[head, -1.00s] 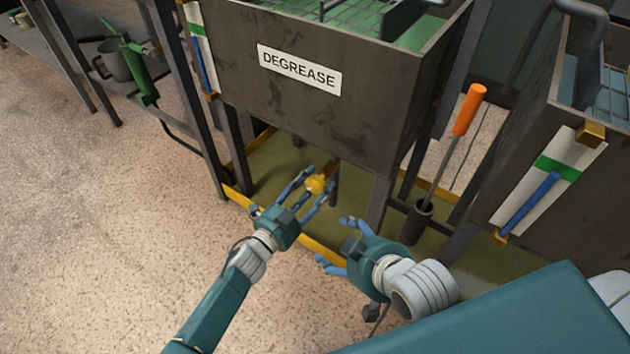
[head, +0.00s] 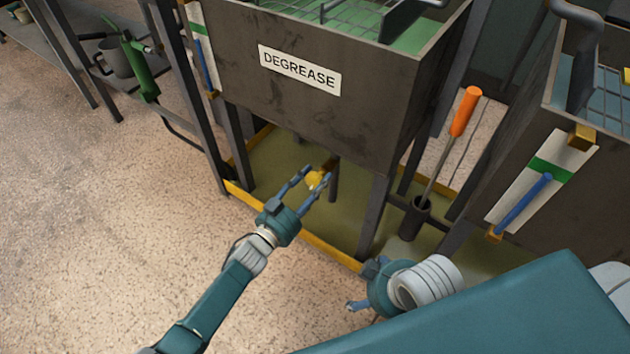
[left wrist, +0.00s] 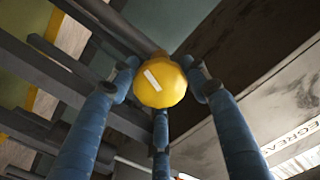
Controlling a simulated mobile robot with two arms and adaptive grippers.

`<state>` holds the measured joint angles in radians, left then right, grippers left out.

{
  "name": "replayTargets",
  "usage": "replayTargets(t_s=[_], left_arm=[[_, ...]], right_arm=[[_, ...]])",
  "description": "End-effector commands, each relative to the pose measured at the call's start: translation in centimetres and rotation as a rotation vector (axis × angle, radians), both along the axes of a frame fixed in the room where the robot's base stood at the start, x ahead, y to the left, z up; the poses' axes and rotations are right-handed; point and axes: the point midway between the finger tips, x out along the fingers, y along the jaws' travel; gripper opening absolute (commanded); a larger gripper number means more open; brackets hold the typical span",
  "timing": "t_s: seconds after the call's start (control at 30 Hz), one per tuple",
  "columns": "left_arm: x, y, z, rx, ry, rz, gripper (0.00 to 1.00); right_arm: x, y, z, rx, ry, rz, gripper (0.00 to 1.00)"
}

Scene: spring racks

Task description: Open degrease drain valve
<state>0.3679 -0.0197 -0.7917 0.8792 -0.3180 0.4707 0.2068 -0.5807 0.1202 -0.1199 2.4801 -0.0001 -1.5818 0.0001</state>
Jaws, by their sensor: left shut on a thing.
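The degrease tank (head: 300,110) is a dark box with a DEGREASE label. Below its lower edge is the yellow drain valve knob (head: 314,180). My left gripper (head: 315,176) is shut on this knob, its blue fingers on either side. In the left wrist view the round yellow knob (left wrist: 160,84) has a white bar mark on its face, tilted from upright. Three blue fingers surround it there.
A yellow-edged drip tray (head: 330,247) lies under the tank, between dark legs. An orange-handled tool (head: 464,112) stands in a dark holder to the right. Another tank with a blue gauge (head: 525,204) is at right. Open floor (head: 110,240) is at left.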

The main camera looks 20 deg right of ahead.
Motion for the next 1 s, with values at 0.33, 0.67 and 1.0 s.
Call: replayTargets(t_s=[0.33,0.67,1.0], left_arm=[[-0.1,0.1,-0.3,0.002,0.006,0.000,0.21],[-0.1,0.0,-0.1,0.000,0.004,0.000,0.67],[-1.3,1.7,-0.2,0.001,0.003,0.000,0.67]], right_arm=[[0.0,0.0,0.0,0.000,-0.001,0.000,0.74],[0.0,0.0,0.0,0.000,-0.001,0.001,0.74],[0.1,0.0,0.0,0.001,-0.004,0.000,0.74]])
